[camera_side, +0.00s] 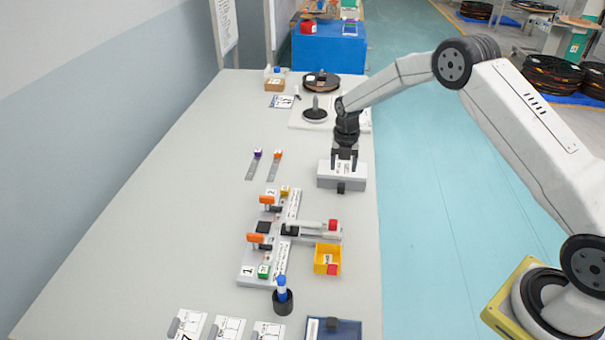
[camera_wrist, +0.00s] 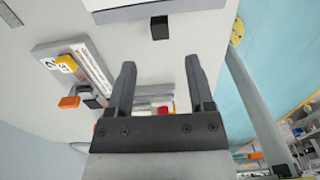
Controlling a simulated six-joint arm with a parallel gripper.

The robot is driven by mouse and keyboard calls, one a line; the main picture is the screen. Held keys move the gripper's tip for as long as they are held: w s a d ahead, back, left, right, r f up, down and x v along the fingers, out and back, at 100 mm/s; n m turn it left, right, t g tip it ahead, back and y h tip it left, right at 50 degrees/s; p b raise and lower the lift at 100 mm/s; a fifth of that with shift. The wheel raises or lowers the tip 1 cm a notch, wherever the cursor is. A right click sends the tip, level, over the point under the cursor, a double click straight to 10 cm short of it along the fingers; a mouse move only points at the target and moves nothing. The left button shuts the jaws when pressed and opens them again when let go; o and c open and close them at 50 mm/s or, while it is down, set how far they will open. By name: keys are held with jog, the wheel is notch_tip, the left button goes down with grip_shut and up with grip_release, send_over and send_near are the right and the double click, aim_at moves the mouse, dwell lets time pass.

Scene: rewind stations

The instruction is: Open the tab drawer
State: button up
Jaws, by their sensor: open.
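A light grey box-shaped tab drawer unit (camera_side: 325,177) sits near the right edge of the table, with a label on its top and a black handle (camera_side: 341,187) on its front. No gap shows at its front, so it looks shut. My gripper (camera_side: 344,166) points down over the unit's top, behind the handle in the side view; its fingers are open and empty. In the wrist view the unit (camera_wrist: 190,5) shows at the top edge, cut off, and its black handle (camera_wrist: 160,27) lies beyond the spread fingertips (camera_wrist: 159,66). I cannot tell the height of the fingertips above it.
A grey fixture (camera_side: 257,282) with orange clamps and a yellow bin (camera_side: 327,260) stand in front of the unit. Two tab strips (camera_side: 275,167) lie to its left. A reel stand (camera_side: 315,115) is behind. Bare table surrounds the unit's front and left.

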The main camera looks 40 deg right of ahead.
aim_at(342, 185)
jog(key=shift+f, duration=0.2)
jog(key=shift+f, duration=3.75)
grip_shut()
